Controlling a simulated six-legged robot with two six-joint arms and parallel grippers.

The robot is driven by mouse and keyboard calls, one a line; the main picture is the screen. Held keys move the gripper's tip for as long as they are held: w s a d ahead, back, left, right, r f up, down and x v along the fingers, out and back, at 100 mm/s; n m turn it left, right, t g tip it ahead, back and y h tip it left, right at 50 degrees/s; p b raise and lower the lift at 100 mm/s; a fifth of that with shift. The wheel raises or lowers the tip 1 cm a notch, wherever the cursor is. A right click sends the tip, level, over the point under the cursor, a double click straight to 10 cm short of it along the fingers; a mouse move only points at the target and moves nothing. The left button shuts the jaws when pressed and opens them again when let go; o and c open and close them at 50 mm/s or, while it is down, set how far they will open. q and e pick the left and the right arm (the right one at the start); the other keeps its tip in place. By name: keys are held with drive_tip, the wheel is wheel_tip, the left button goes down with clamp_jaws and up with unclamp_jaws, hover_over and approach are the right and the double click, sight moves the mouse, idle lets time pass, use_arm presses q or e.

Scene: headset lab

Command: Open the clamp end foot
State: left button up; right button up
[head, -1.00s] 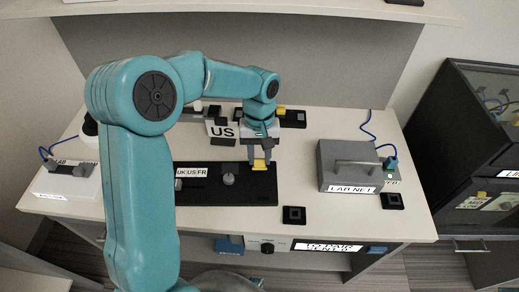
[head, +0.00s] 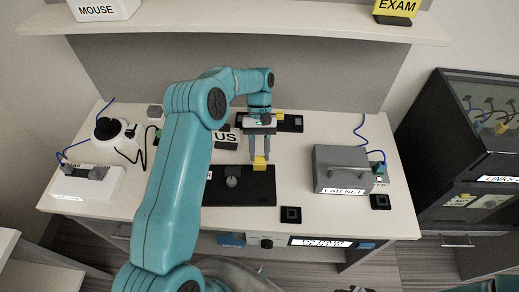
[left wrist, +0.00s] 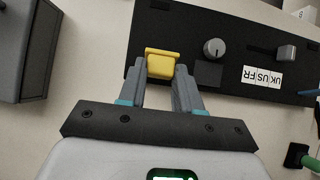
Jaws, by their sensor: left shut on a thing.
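A black board (head: 250,192) with a grey knob (head: 232,182) lies on the white table; its left part is behind my left arm. A yellow end piece (head: 260,163), which I take for the clamp end foot, sits at the board's far edge, near its right end. My left gripper (head: 260,155) reaches down to it from behind. In the left wrist view, the fingers (left wrist: 160,82) are shut on the yellow piece (left wrist: 162,65), one on each side. The board's label there (left wrist: 262,77) reads UK US FR. My right gripper does not show.
A grey LAB NET box (head: 342,168) with a handle stands to the right, with small black pads (head: 291,214) near it. Another black piece with a yellow part (head: 288,122) lies behind. A white device (head: 118,135) stands at the left; a shelf overhangs the back.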

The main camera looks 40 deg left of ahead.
use_arm(q)
drive_tip(key=o, duration=1.1)
drive_tip(key=shift+c, duration=0.2)
drive_tip(key=v, duration=0.7)
drive_tip(key=shift+w+r+b, duration=0.15)
drive_tip(key=shift+w+b, duration=0.05)
drive_tip(key=shift+b, duration=0.25)
drive_tip(key=shift+a, duration=0.1)
drive_tip(key=shift+s, duration=0.15)
